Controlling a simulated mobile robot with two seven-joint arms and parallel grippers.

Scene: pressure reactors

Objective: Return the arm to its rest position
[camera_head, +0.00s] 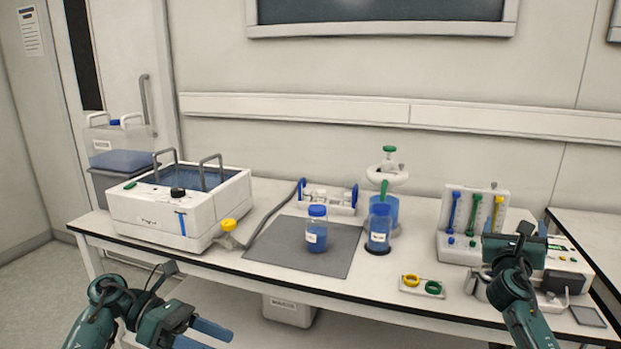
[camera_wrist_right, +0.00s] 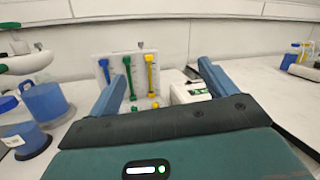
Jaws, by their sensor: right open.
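My right gripper (camera_head: 515,246) is over the right end of the bench, in front of a white rack (camera_head: 452,211) with blue, green and yellow tools. Its fingers point away in the head view. In the right wrist view, the right gripper (camera_wrist_right: 160,84) has its two blue fingers spread wide with nothing held between them. The rack (camera_wrist_right: 113,72) shows beyond the fingers. My left gripper (camera_head: 200,331) is low at the front, before the bench edge. Its blue fingers look apart and empty, partly cut off by the frame.
A white bath (camera_head: 150,215) stands at the bench's left. Two blue bottles (camera_head: 317,232) (camera_head: 379,232) stand centrally on or beside a grey mat (camera_head: 280,243). A tray of yellow and green rings (camera_head: 422,287) lies near the front edge. A white box device (camera_head: 565,262) sits beside my right gripper.

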